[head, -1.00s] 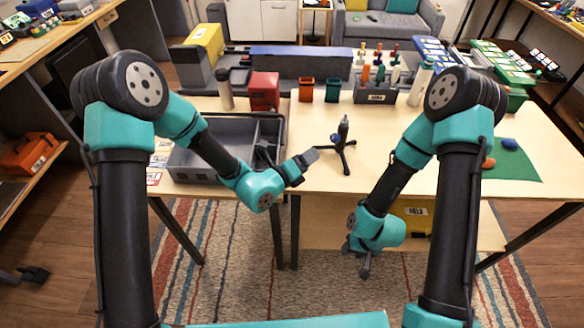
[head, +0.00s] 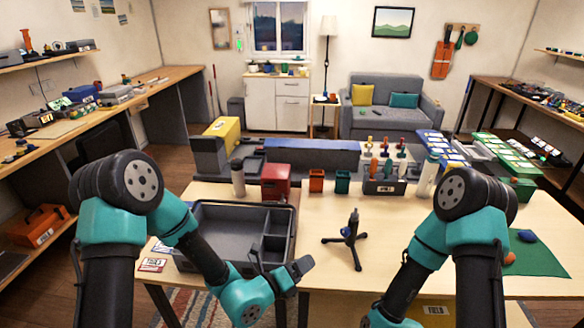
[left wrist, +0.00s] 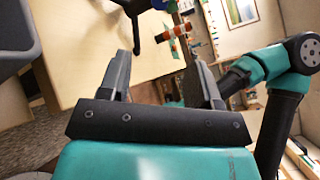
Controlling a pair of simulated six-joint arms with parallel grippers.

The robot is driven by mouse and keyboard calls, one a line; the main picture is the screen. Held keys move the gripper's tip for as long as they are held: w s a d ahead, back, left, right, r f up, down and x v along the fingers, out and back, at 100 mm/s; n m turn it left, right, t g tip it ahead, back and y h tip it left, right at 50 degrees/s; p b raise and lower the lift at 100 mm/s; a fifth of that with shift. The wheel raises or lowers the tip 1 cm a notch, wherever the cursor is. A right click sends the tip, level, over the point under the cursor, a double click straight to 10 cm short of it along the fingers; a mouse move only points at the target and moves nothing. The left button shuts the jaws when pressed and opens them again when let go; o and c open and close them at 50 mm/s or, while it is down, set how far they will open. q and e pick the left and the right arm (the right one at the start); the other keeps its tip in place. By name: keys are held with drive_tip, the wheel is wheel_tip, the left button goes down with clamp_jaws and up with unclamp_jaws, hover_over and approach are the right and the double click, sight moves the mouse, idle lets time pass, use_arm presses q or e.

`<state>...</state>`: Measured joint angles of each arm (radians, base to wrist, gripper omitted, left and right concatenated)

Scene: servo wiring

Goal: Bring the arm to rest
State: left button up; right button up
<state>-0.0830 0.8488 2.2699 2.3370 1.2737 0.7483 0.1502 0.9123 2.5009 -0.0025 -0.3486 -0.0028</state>
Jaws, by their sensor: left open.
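My left gripper (head: 280,262) hangs at the table's front edge, by the right front corner of the grey compartment tray (head: 190,222). In the left wrist view its two fingers (left wrist: 162,62) are spread apart with nothing between them. My right arm (head: 400,285) reaches down past the lower edge of the head view, so its gripper is out of sight. A small black tripod stand (head: 346,240) stands upright on the table to the right of my left gripper, apart from it. Part of it shows in the left wrist view (left wrist: 134,12).
At the back of the table stand a red box (head: 275,182), an orange cup (head: 316,181), a teal cup (head: 342,182) and a grey tool holder (head: 385,187). A green mat (head: 540,258) lies at the right. The table around the stand is clear.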

use_arm(q)
drive_tip(key=s+a+f+m+g+y, duration=0.2)
drive_tip(key=s+a+f+m+g, duration=0.5)
drive_tip(key=s+m, duration=0.25)
drive_tip(key=s+a+f+m+g+y, duration=0.2)
drive_tip(key=s+a+f+m+g, duration=0.2)
drive_tip(key=s+f+m+g, duration=0.55)
drive_tip(key=s+a+f+m+t+y, duration=0.2)
drive_tip(key=s+a+f+m+y, duration=0.15)
drive_tip(key=a, duration=0.35)
drive_tip(key=w+a+f+m+t+y, duration=0.3)
drive_tip(key=w+a+m, duration=0.5)
drive_tip(key=m, duration=0.4)
wheel_tip(320, 180, down, 2)
drive_tip(key=shift+f+t, duration=0.2)
drive_tip(key=shift+t, duration=0.45)
